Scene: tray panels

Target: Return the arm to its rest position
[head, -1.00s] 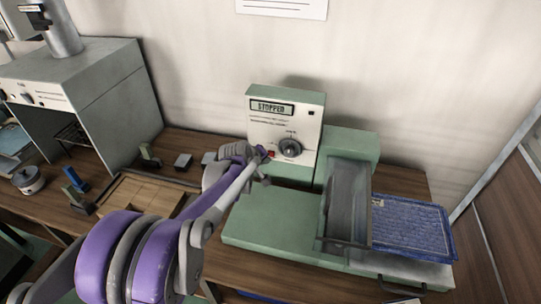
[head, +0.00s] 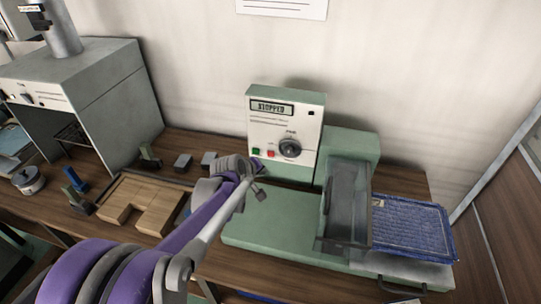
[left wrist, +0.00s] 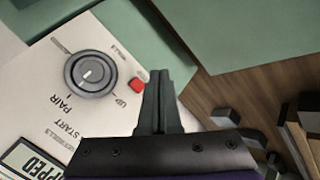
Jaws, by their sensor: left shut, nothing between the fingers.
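My left gripper (head: 258,166) is shut and empty, in front of the lower left of the green machine's panel (head: 312,118). In the left wrist view its closed fingers (left wrist: 165,78) point toward the panel, close to the red button (left wrist: 137,84); they look apart from it. In the head view the green button (head: 256,152) and red button (head: 271,155) both show above the gripper. The display (head: 272,107) reads STOPPED. My left arm reaches in from the lower left. My right gripper is not in view.
A dial (head: 290,148) is on the panel. A clear guard (head: 345,210) stands on the machine, with a blue mat (head: 412,228) at its right. A tray with wooden blocks (head: 140,199) and small grey blocks (head: 183,160) lie left of the arm. A grey cabinet (head: 95,100) stands at the left.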

